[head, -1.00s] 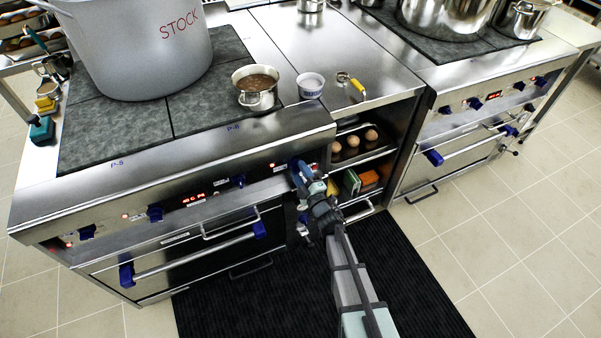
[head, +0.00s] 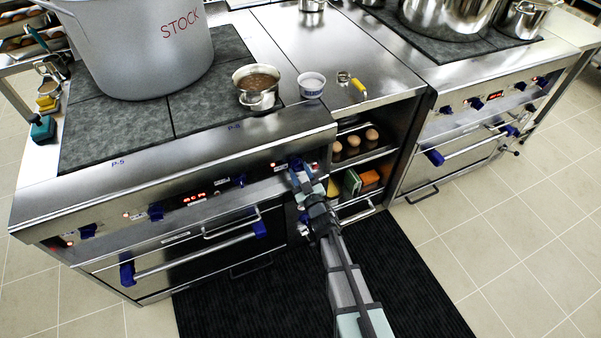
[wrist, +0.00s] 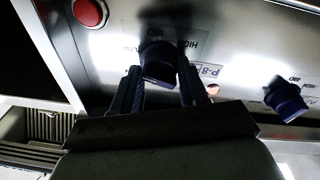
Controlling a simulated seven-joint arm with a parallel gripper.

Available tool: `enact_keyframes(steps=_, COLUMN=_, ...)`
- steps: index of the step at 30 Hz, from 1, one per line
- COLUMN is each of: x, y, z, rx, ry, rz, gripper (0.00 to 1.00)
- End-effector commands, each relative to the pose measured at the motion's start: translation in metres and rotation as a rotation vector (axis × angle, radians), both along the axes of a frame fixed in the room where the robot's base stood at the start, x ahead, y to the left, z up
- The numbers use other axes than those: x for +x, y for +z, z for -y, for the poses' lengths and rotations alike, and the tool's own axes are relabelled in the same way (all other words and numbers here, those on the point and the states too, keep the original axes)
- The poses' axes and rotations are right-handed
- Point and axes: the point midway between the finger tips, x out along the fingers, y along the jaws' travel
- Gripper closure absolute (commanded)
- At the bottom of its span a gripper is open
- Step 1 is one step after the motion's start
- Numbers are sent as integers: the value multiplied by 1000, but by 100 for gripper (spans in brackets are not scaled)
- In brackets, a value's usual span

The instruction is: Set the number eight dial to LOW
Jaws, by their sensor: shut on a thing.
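The dial between my fingers in the wrist view is a dark blue knob (wrist: 159,62) on the steel front panel. A small plate reading "P-8" (wrist: 208,71) sits just right of it, and "HIGH" is printed by its upper right. The dial's pointer is not clear. My gripper (wrist: 160,88) is shut on this dial, one finger on each side. In the head view my gripper (head: 298,168) is at the right end of the left range's control panel and hides the dial.
A second blue dial (wrist: 286,98) is to the right in the wrist view, and a round red light or button (wrist: 89,12) is at upper left. In the head view, an oven handle (head: 195,253) is below the panel and an open shelf bay (head: 362,150) is right.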

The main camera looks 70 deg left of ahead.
Motion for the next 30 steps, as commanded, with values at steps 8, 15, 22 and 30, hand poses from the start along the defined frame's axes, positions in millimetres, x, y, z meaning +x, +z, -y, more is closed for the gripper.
enact_keyframes(steps=8, x=0, y=-2, z=0, rx=-4, ry=-2, rz=-58, gripper=87)
enact_keyframes(steps=15, x=0, y=-2, z=0, rx=-4, ry=-2, rz=-62, gripper=87)
enact_keyframes(steps=22, x=0, y=-2, z=0, rx=-5, ry=-1, rz=-61, gripper=52)
enact_keyframes(steps=30, x=0, y=-1, z=0, rx=-3, ry=0, rz=-61, gripper=32)
